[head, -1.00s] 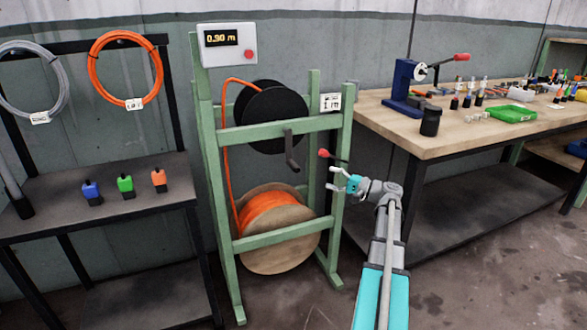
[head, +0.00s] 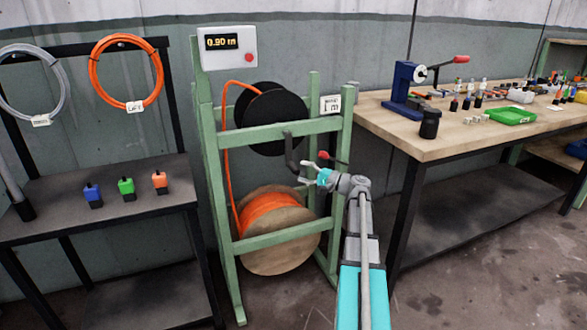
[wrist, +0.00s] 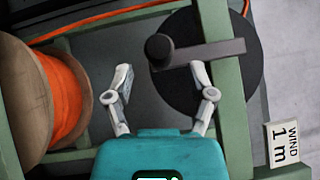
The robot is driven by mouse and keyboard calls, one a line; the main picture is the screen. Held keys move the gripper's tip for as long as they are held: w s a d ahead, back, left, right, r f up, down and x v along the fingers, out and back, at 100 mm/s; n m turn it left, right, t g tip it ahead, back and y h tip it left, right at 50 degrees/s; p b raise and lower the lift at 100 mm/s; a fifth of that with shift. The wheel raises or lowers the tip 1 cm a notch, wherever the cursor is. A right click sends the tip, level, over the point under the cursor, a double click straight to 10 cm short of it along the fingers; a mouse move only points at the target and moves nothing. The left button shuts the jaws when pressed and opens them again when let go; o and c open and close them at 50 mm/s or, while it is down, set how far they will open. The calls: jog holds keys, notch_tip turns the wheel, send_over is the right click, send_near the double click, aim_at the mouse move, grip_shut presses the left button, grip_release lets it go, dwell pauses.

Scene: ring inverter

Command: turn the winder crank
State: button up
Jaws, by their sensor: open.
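The winder crank (head: 289,152) is a dark grey arm hanging down from the hub of a black reel (head: 268,118) on a green frame. In the wrist view the crank arm (wrist: 215,52) ends in a round dark handle (wrist: 158,50). My gripper (head: 306,174) is open beside the crank's lower end. In the wrist view its fingertips (wrist: 160,75) are spread to either side of the handle's line, with nothing clearly gripped. Whether a finger touches the crank I cannot tell.
A red-knobbed lever (head: 323,156) stands close above my gripper. An orange cable spool (head: 270,235) sits below, its cable running up to the reel. A display box (head: 228,46) reads 0.90 m. A workbench (head: 440,145) stands right, a dark table (head: 110,180) left.

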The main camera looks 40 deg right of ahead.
aim_at(293, 169)
jog(key=shift+x, duration=2)
grip_shut()
